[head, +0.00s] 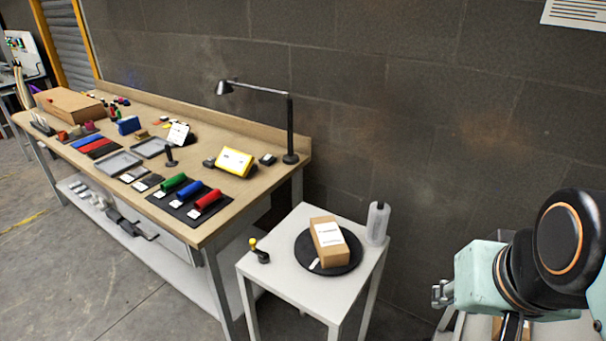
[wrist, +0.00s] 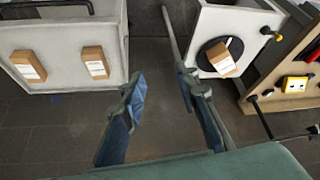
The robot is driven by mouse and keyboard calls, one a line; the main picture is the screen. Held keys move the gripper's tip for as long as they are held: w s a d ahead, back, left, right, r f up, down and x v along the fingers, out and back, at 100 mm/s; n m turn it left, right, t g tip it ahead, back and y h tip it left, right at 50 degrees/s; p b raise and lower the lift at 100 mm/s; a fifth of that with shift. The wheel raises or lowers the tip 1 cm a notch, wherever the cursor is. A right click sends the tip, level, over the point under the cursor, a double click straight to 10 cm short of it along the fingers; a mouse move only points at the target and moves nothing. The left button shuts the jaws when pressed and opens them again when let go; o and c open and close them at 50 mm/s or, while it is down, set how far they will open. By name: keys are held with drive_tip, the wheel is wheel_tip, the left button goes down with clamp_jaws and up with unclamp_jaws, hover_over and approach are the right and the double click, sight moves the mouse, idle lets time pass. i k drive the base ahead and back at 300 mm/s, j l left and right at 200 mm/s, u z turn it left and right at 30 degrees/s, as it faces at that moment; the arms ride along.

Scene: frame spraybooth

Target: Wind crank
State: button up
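A small crank with a black arm and a yellow knob (head: 259,250) sits at the left side of a small white table in the head view. The yellow knob also shows in the wrist view (wrist: 265,30), at the table's far edge. A black round turntable (head: 346,264) with a cardboard box (head: 329,242) on it is right of the crank. A dark crank-like handle (head: 133,226) also shows under the workbench front. My gripper (head: 441,293) is right of the small table, well apart from both. In the wrist view my gripper (wrist: 162,90) is open, with nothing between its fingers.
The long workbench (head: 235,215) at left holds coloured rollers, trays and a tall lamp (head: 290,130). A white surface (wrist: 65,52) with two boxes is left in the wrist view. A block wall closes the back.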

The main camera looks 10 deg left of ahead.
sight(263, 258)
drive_tip(key=u, duration=1.2)
drive_tip(key=i+z, duration=0.2)
drive_tip(key=i, duration=0.15)
drive_tip(key=i+j+z, duration=0.15)
drive_tip(key=i, duration=0.15)
drive_tip(key=k+l+z, duration=0.2)
drive_tip(key=k, duration=0.2)
drive_tip(key=i+j+u, duration=0.2)
drive_tip(key=i, duration=0.2)
